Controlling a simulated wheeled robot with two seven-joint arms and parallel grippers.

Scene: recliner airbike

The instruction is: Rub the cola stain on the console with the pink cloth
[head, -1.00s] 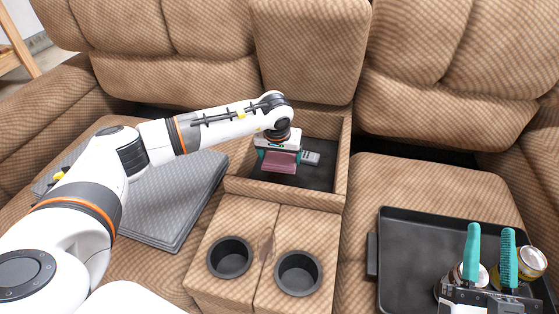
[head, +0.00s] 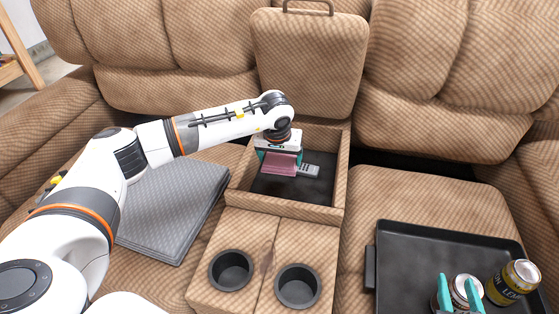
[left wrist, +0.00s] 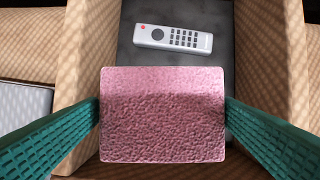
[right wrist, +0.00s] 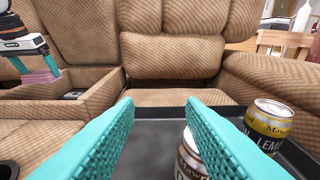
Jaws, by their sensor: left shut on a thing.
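My left gripper (head: 280,158) is shut on the pink cloth (left wrist: 162,115), a folded block between its teal fingers. It holds the cloth over the open storage bin (head: 237,187) of the console; whether the cloth touches anything is unclear.
A grey remote (left wrist: 173,38) lies in the bin. The raised console lid (head: 310,55) stands behind it. A closed grey laptop-like slab (head: 175,215) lies on the left seat. The black tray (head: 410,250) on the right seat holds cans, including a yellow-labelled one (head: 514,281).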

